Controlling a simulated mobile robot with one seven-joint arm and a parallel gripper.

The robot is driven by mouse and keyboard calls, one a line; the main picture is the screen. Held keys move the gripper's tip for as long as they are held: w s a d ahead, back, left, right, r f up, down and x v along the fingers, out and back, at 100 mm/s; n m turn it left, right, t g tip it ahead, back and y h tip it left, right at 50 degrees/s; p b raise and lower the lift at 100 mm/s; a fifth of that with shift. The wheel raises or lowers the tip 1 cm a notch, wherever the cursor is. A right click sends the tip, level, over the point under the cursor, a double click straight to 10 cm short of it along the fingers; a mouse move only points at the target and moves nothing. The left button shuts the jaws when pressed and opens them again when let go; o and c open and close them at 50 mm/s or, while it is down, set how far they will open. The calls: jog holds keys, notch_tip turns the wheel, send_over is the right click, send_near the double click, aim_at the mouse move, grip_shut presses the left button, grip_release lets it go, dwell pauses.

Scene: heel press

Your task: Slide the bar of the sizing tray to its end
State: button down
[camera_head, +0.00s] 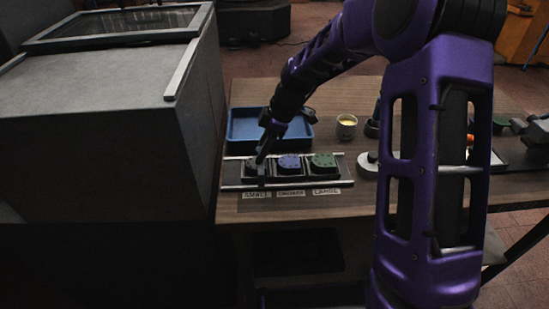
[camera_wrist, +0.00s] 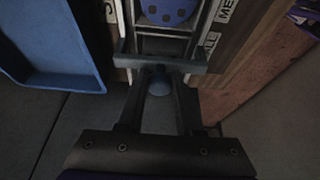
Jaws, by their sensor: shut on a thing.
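The sizing tray (camera_head: 232,186) lies on the table with metal rails along its long sides. It holds a blue heel piece (camera_head: 289,164) in the middle and a green one (camera_head: 323,162) at the right. The left place is mostly hidden by my gripper (camera_head: 262,166). My gripper is shut on the bar at the tray's left end. In the wrist view the bar (camera_wrist: 190,65) lies crosswise over the rails, with a round dark knob (camera_wrist: 160,84) between the fingers. The blue piece also shows beyond the bar in the wrist view (camera_wrist: 168,10).
A blue tray (camera_head: 240,128) stands just behind the sizing tray. A cup with yellow contents (camera_head: 346,127) is to the right. Label cards (camera_head: 291,193) lie along the front. A large grey cabinet (camera_head: 100,130) stands close at the left. My arm hides part of the table's right side.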

jog(key=shift+s+a+f+b, duration=0.1)
jog(key=shift+a+f, duration=0.05)
jog(key=shift+a, duration=1.2)
jog(key=shift+s+a+f+b, duration=0.1)
jog(key=shift+a+f, duration=0.05)
jog(key=shift+a, duration=1.2)
jog(key=shift+a+f+b, duration=0.1)
jog(key=shift+a+f, duration=0.05)
jog(key=shift+a, duration=1.2)
jog(key=shift+c, duration=0.2)
grip_release()
jog(key=shift+a, duration=0.1)
jog(key=shift+o, duration=0.2)
jog(key=shift+w+a+r+p, duration=0.15)
jog(key=shift+r+p, duration=0.9)
jog(key=shift+r, duration=0.95)
jog(key=shift+d+r+p, duration=0.15)
jog(key=shift+d+r, duration=0.2)
jog(key=shift+d, duration=0.4)
jog(key=shift+d+r+p, duration=0.2)
jog(key=shift+d+r, duration=0.15)
jog(key=shift+d, duration=0.45)
jog(key=shift+d+r+p, duration=0.15)
jog(key=shift+d+r, duration=0.2)
jog(key=shift+d, duration=0.4)
jog(key=shift+r, duration=0.1)
